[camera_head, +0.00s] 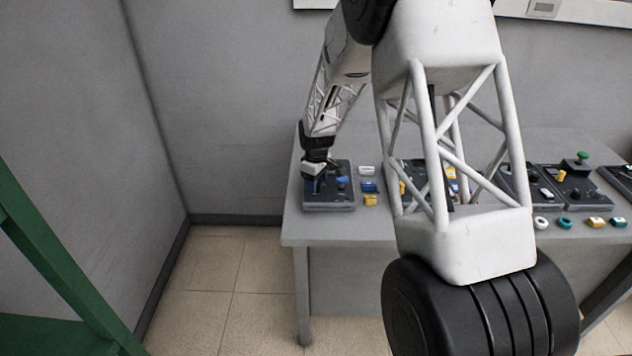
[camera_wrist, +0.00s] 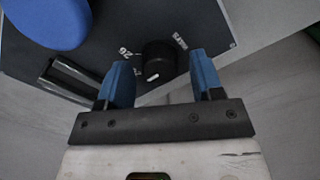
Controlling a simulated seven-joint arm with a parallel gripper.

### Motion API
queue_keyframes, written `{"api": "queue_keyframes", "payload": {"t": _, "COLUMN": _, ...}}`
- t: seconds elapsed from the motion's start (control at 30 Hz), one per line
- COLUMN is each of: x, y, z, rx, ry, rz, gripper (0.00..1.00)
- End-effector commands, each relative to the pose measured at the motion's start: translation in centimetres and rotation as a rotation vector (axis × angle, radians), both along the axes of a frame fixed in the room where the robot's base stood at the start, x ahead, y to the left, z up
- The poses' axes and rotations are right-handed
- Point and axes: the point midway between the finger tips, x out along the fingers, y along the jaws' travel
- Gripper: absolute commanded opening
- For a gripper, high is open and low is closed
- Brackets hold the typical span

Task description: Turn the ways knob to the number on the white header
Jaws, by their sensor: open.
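The knob (camera_wrist: 158,60) is black and round with a white pointer mark, on a dark panel (camera_wrist: 95,30) in the wrist view. Small white print beside it is upside down and hard to read; one number looks like 26. My gripper (camera_wrist: 161,66) is open, its two blue fingers apart, one on each side of the knob; I cannot tell whether they touch it. In the head view my gripper (camera_head: 313,180) is low over the left part of the leftmost panel (camera_head: 330,206) and hides the knob. A white block (camera_head: 367,170) lies right of that panel; any number on it is unreadable.
A blue round part (camera_wrist: 48,18) and dark bars (camera_wrist: 68,80) sit on the panel near the knob. Blue (camera_head: 369,187) and yellow (camera_head: 370,200) blocks lie beside it. More panels stand right on the grey table (camera_head: 300,228), partly behind my arm.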

Motion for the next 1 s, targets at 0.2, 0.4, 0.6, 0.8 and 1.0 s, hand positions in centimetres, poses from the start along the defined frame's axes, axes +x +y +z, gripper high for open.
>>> {"api": "queue_keyframes", "payload": {"t": 0.2, "x": 0.01, "y": -0.01, "z": -0.04, "rx": 0.000, "ry": 0.000, "rz": 0.000, "gripper": 0.60}}
{"api": "queue_keyframes", "payload": {"t": 0.4, "x": 0.01, "y": 0.00, "z": -0.03, "rx": 0.000, "ry": 0.000, "rz": 0.000, "gripper": 0.36}}
{"api": "queue_keyframes", "payload": {"t": 0.6, "x": 0.01, "y": 0.00, "z": -0.03, "rx": 0.000, "ry": 0.000, "rz": 0.000, "gripper": 0.11}}
{"api": "queue_keyframes", "payload": {"t": 0.8, "x": 0.02, "y": 0.00, "z": -0.03, "rx": 0.000, "ry": 0.000, "rz": -0.012, "gripper": 0.11}}
{"api": "queue_keyframes", "payload": {"t": 1.0, "x": 0.08, "y": 0.01, "z": 0.02, "rx": 0.000, "ry": -0.001, "rz": -0.069, "gripper": 0.11}}
